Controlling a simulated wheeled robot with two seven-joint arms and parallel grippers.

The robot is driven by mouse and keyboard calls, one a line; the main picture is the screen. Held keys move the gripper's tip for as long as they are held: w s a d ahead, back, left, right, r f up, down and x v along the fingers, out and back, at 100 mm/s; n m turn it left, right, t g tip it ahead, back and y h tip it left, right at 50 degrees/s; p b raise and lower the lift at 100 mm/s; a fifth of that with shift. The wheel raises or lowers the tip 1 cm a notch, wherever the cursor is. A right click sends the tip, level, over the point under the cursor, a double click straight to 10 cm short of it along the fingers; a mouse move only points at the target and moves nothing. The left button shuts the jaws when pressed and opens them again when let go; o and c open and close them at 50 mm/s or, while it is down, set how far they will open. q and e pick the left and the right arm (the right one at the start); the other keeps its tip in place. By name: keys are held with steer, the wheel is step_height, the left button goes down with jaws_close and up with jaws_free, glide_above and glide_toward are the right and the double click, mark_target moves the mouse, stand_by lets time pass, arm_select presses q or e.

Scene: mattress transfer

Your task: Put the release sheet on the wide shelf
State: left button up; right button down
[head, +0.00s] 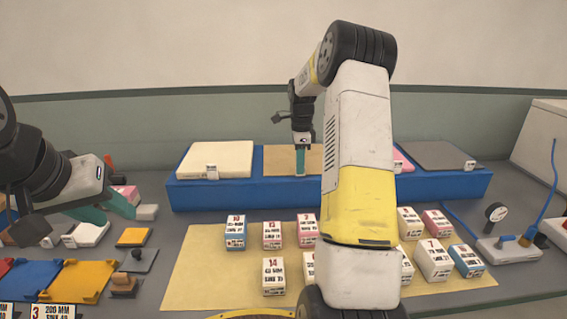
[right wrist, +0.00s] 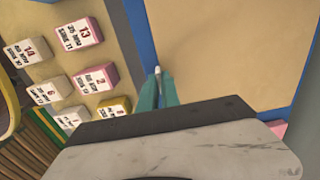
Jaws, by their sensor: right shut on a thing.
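A long blue shelf (head: 240,199) stands along the back wall. A flat tan sheet (head: 278,160) lies on its middle, partly hidden by my right arm; I take it as the release sheet, though no name is readable. It fills much of the right wrist view (right wrist: 215,50). My right gripper (head: 300,174) points down at the sheet's front edge, with teal fingers shut on a small white piece (right wrist: 157,70). Whether that piece is fixed to the sheet I cannot tell. My left gripper (head: 108,208) is open and empty above the left of the bench.
A cream pad (head: 216,157), a pink pad (head: 402,160) and a grey pad (head: 436,154) also lie on the shelf. A tan mat (head: 200,285) with several numbered boxes lies in front. A gauge (head: 496,212) stands right; coloured trays (head: 75,281) lie left.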

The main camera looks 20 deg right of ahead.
steer(key=shift+f, duration=0.1)
steer(key=c, duration=1.6)
jaws_free()
step_height(320, 180, up, 12)
steer(key=s+a+r+n+t, duration=0.2)
steer(key=s+a+r+n, duration=0.4)
steer(key=s+r, duration=0.1)
steer(key=s+a+f+n+t, duration=0.1)
steer(key=s+a+n, duration=0.2)
steer(key=s+n, duration=0.2)
steer(key=s+a+f+n+t+y, duration=0.1)
steer(key=s+a+n, duration=0.3)
steer(key=s, duration=0.7)
steer(key=s+a+f+n+t+y, duration=0.1)
steer(key=s+a+n, duration=0.3)
steer(key=s, duration=0.5)
steer(key=shift+f+n+t, duration=0.1)
steer(key=shift+n+t, duration=0.5)
steer(key=shift+n, duration=0.7)
